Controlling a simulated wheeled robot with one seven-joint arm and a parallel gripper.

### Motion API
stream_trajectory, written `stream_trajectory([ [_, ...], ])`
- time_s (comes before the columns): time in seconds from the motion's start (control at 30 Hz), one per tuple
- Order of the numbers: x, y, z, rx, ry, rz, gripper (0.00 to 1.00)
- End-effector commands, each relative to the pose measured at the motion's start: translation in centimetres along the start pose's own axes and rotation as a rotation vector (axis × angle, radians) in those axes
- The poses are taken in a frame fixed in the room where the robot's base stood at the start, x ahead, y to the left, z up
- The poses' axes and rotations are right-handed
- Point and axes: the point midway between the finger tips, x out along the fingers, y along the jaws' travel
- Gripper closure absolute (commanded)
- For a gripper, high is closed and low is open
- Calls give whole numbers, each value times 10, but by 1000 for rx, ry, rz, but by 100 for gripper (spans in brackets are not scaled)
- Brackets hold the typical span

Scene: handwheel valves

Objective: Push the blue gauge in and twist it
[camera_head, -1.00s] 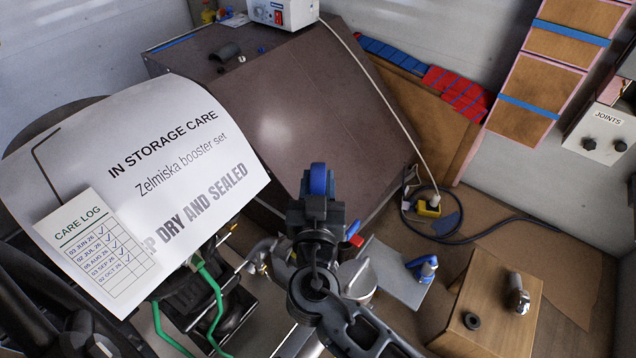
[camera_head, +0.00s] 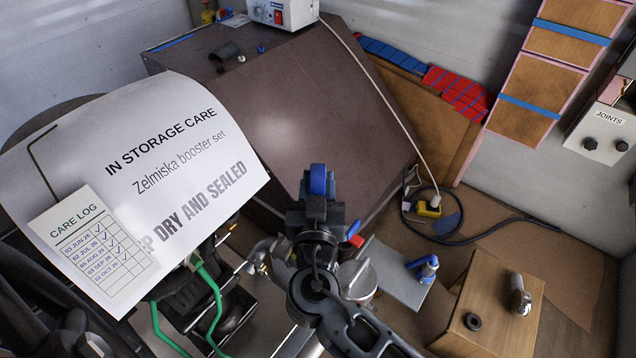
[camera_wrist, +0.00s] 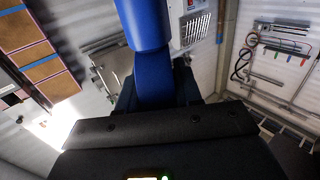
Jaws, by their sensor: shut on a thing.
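My gripper (camera_head: 316,196) is in the middle of the head view, at the end of my dark arm. It is shut on a blue piece, which I take for the blue gauge (camera_head: 318,178); the piece stands up from between the dark jaws. In the wrist view the blue gauge (camera_wrist: 143,22) fills the top centre as a rounded blue body, with a darker blue part below it between the jaws (camera_wrist: 155,95). The far end of the gauge is out of the wrist frame. I cannot see it touching or entering anything.
A white paper sheet (camera_head: 185,150) with a care log card (camera_head: 92,240) hangs at left over dark equipment. A brown sloped panel (camera_head: 330,105) rises behind my gripper. At right are a grey plate with a blue-handled fitting (camera_head: 424,268) and a wooden block (camera_head: 490,293). Green hose (camera_head: 207,285) runs below.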

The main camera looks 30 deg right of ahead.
Motion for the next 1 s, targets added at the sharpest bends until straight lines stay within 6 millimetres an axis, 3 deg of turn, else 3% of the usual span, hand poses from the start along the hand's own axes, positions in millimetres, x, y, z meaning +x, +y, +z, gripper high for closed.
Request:
stream_trajectory([
  [1.0, 0, 0, 14, 1, 0, 0, 100],
])
